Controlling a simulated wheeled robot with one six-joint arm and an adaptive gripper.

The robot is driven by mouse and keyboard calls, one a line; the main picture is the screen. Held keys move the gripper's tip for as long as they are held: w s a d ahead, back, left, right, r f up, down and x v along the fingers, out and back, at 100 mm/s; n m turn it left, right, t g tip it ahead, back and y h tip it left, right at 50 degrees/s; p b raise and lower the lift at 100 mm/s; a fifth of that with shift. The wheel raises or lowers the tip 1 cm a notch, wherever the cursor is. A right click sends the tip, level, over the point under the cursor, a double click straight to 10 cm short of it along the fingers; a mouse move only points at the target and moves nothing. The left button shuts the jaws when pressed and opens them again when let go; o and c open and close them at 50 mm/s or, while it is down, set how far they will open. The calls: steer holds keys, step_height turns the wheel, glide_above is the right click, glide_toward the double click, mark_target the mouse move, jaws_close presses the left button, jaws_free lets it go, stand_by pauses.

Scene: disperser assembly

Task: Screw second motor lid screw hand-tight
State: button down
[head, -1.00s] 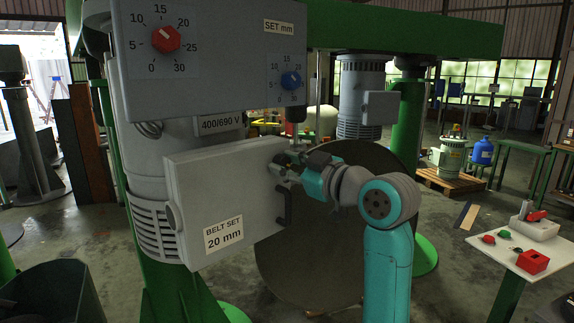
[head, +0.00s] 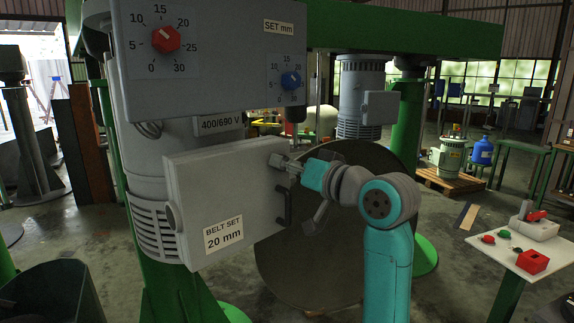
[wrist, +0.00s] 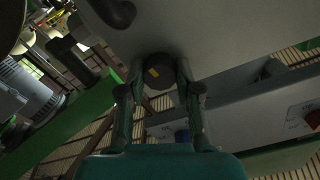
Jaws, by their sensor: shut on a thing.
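The motor lid (head: 215,185) is a pale grey box front with a "BELT SET 20 mm" label, mounted on the grey motor (head: 150,215). My gripper (head: 283,162) is at the lid's upper right corner. In the wrist view my gripper's two fingers (wrist: 160,78) are closed around a dark round screw head (wrist: 158,72) with a small yellow mark. The screw head sits against the lid's pale face, which also shows in the wrist view (wrist: 215,30). In the head view my fingers hide the screw.
A black handle (head: 284,208) stands out from the lid just below my gripper. The control panel (head: 215,60) with red and blue knobs hangs above. A large dark disc (head: 320,260) is behind my arm. A small table (head: 520,262) with red parts stands right.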

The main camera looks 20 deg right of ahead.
steer(key=m, duration=1.3)
stand_by(0.5)
steer(key=c, duration=0.8)
jaws_free()
steer(key=v, duration=1.2)
